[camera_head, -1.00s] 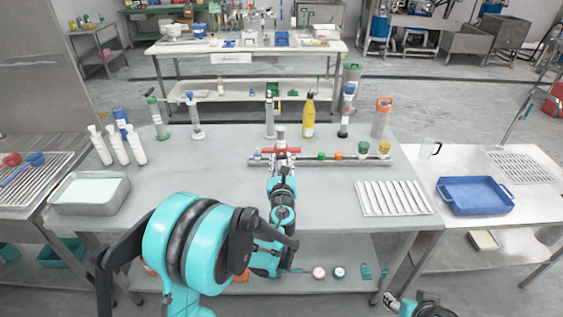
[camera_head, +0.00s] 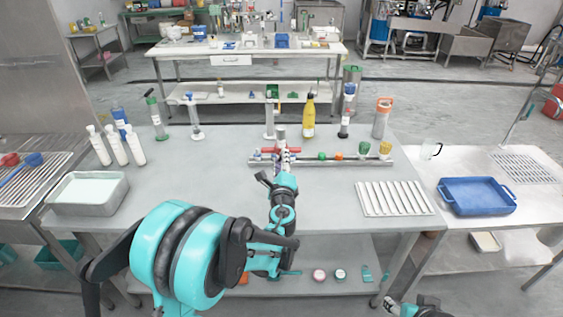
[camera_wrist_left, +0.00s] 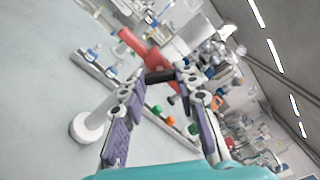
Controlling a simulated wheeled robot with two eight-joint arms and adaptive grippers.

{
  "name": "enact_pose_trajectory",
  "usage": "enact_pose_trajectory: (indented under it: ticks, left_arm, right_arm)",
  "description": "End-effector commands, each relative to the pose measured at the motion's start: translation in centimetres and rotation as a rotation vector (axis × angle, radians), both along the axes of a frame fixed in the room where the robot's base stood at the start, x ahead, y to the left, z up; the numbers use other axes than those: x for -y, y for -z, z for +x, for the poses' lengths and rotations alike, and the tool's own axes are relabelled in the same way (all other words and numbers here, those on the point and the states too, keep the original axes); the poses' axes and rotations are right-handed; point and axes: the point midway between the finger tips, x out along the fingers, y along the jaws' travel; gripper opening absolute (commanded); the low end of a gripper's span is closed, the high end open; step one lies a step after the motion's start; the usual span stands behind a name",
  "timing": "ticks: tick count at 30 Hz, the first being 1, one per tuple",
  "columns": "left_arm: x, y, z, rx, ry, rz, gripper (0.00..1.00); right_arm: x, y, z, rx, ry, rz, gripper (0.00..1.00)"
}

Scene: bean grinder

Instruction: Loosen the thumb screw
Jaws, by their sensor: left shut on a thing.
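My left gripper (camera_head: 283,160) reaches to the middle of the work table. In the left wrist view the left gripper (camera_wrist_left: 168,77) has its fingertips closed on a short black piece (camera_wrist_left: 160,76), which appears to be the thumb screw. It lies just beside a red part (camera_wrist_left: 142,48); the red part also shows in the head view (camera_head: 289,151). A grey-white post with a round base (camera_wrist_left: 85,127) stands beside the gripper, with its top (camera_head: 280,132) visible in the head view. The fingers hide much of the screw. Part of my right arm (camera_head: 425,306) shows at the bottom right.
A long rail (camera_head: 340,161) with green, orange and yellow parts lies right of the gripper. White bottles (camera_head: 117,146) and a pale tray (camera_head: 88,207) are left. A ribbed rack (camera_head: 394,198) and a blue tray (camera_head: 476,208) are right.

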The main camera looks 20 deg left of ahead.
Motion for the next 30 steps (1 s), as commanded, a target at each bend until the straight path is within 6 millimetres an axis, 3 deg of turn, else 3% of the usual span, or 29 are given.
enact_pose_trajectory:
  ticks: [15,30]
  left_arm:
    - [-0.02,0.05,0.0,0.113,0.0,-0.396,0.01]
    - [-0.01,0.02,0.01,0.15,0.0,-0.523,0.01]
  right_arm:
    - [0.0,0.49,0.0,0.0,0.0,0.0,0.5]
    - [0.0,0.59,0.0,0.0,0.0,0.0,0.5]
